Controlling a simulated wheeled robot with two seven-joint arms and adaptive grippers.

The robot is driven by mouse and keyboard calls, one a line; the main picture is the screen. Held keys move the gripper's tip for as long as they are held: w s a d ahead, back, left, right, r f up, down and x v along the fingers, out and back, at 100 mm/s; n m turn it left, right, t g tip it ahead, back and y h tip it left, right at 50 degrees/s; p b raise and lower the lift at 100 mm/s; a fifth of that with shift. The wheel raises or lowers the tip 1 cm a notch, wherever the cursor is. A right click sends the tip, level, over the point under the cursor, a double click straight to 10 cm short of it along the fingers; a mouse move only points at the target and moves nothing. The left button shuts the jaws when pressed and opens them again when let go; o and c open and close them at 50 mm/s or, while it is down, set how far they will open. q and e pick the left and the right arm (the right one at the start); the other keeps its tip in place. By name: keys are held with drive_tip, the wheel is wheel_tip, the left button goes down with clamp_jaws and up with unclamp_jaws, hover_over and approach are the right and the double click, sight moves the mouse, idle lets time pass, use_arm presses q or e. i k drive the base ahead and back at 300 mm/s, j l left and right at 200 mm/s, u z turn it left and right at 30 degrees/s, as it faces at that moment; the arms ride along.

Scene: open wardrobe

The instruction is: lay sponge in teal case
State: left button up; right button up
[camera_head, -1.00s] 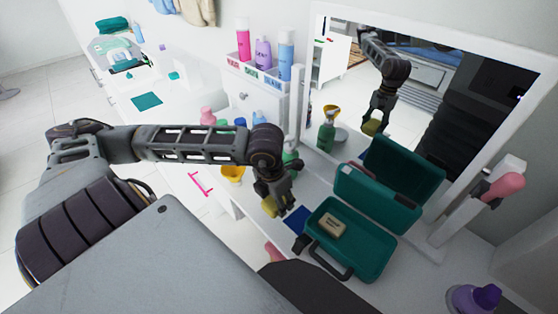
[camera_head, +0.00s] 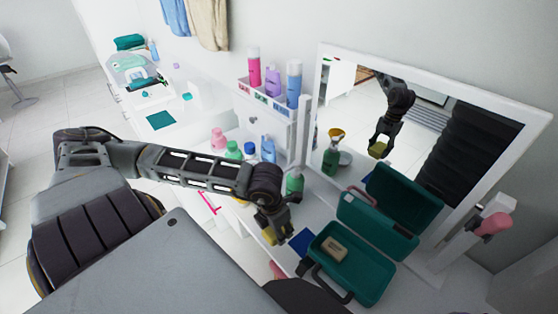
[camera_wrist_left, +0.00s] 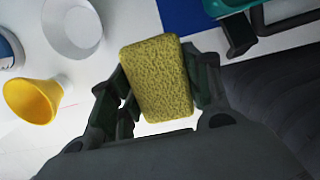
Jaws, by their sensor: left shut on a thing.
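My left gripper (camera_head: 279,228) is shut on the yellow sponge (camera_wrist_left: 158,78), which sits between its two fingers in the left wrist view. In the head view the sponge (camera_head: 268,236) shows beside the fingers, above the white tabletop and to the left of the teal case. The teal case (camera_head: 372,270) stands open, its lid raised against the mirror side. A beige soap-like block (camera_head: 334,247) lies inside its tray. A corner of the case (camera_wrist_left: 228,6) shows at the top right of the left wrist view. My right gripper is not in view.
A blue flat cloth (camera_head: 300,241) lies left of the case. A mirror (camera_head: 335,100) stands behind it. A green bottle (camera_head: 294,184) and other bottles stand behind my left gripper. A yellow funnel (camera_wrist_left: 32,101) and white cup (camera_wrist_left: 72,28) sit left of the sponge in the wrist view.

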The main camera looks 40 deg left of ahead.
sight(364, 277)
drive_tip(key=k+j, duration=0.2)
drive_tip(key=j, duration=0.15)
drive_tip(key=k+j, duration=0.15)
drive_tip(key=j, duration=0.25)
drive_tip(key=k+j, duration=0.2)
drive_tip(key=j, duration=0.15)
drive_tip(key=k+j, duration=0.15)
drive_tip(key=j, duration=0.2)
drive_tip(key=k+j, duration=0.2)
drive_tip(key=j, duration=0.15)
